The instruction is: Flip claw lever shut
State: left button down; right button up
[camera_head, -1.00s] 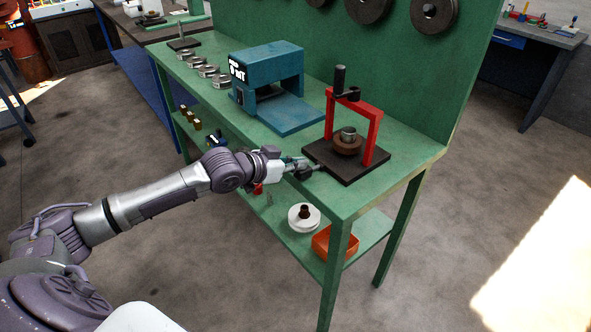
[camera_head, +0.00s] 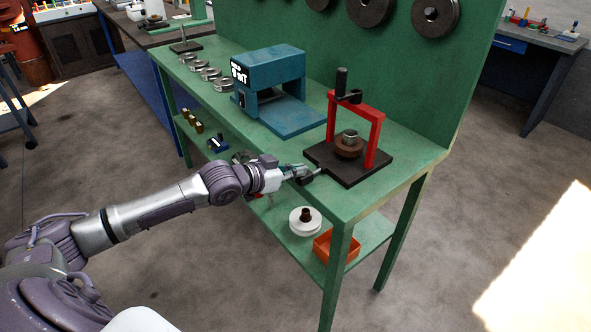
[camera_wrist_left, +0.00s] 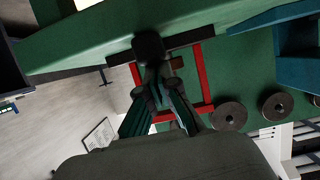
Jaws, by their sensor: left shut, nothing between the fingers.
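The bender has a red frame (camera_head: 376,135) on a black base plate (camera_head: 355,173) at the front end of the green bench. A short silver rod (camera_head: 319,172), which looks like the claw lever, sticks out from the base's left side toward my left gripper (camera_head: 300,174). That gripper is shut and empty, at the rod's outer end beside the bench edge. In the left wrist view, a dark rounded knob (camera_wrist_left: 148,45) sits just beyond the fingertips (camera_wrist_left: 153,78), with the red frame behind. I cannot tell whether they touch. My right gripper is out of view.
A blue press (camera_head: 270,80) and several metal rings (camera_head: 210,73) stand farther along the bench. The lower shelf holds a white spool (camera_head: 305,222) and an orange bin (camera_head: 322,245). Dark discs (camera_head: 435,15) hang on the green back panel. The floor at right is clear.

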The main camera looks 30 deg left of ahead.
pick_arm(q)
notch_tip(320, 180, up, 5)
jog(key=p, duration=0.5)
jog(key=shift+f, duration=0.15)
jog(key=f+v, duration=0.1)
jog(key=v, duration=0.8)
jog(key=shift+s+a+b, duration=0.25)
jog(key=shift+s+b, duration=0.2)
jog(key=shift+a+f, duration=0.1)
jog(key=shift+f, duration=0.05)
